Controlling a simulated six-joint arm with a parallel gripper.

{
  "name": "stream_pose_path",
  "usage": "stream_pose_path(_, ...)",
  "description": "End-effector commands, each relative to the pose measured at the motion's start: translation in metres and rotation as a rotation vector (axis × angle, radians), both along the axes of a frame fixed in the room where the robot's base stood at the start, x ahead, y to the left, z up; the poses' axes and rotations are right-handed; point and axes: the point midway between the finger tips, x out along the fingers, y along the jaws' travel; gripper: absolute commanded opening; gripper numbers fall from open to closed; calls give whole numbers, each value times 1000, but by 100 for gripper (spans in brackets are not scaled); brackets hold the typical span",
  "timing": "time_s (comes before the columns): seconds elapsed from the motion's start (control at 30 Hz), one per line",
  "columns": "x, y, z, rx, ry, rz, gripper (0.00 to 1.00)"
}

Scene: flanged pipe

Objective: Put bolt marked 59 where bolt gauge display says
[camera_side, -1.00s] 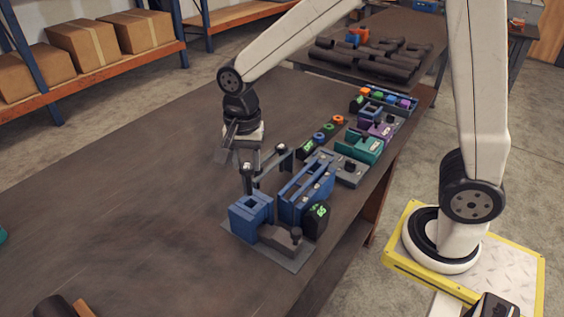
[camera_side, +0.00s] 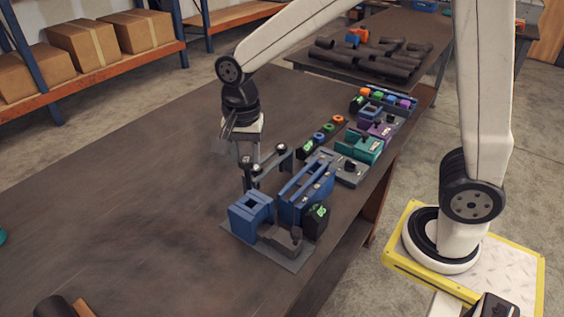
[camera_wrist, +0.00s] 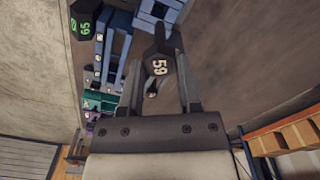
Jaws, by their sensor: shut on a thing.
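My gripper (camera_wrist: 158,70) is shut on a dark bolt whose hexagonal head (camera_wrist: 158,66) shows a white 59 in the wrist view. In the side view my gripper (camera_side: 248,160) is above the table, just left of the blue gauge station. The bolt is small and partly hidden there. The bolt gauge's black display (camera_side: 315,220) has green characters at the station's right end. It also shows in the wrist view (camera_wrist: 84,22), turned around, so I cannot read it surely.
A dark bar-like stand (camera_side: 283,160) is close to my gripper's right. Grey, teal (camera_side: 361,147) and purple (camera_side: 378,132) stations, with several coloured rings, line the table's right edge. The table's left and middle are mostly clear. Pipes lie on a farther table.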

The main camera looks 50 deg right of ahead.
Motion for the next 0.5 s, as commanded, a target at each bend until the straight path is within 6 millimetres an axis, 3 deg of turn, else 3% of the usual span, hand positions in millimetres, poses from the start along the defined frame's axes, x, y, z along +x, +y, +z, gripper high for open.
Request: stream_pose_path(0.5, 0, 0, 30, 1, -3, 0, 0)
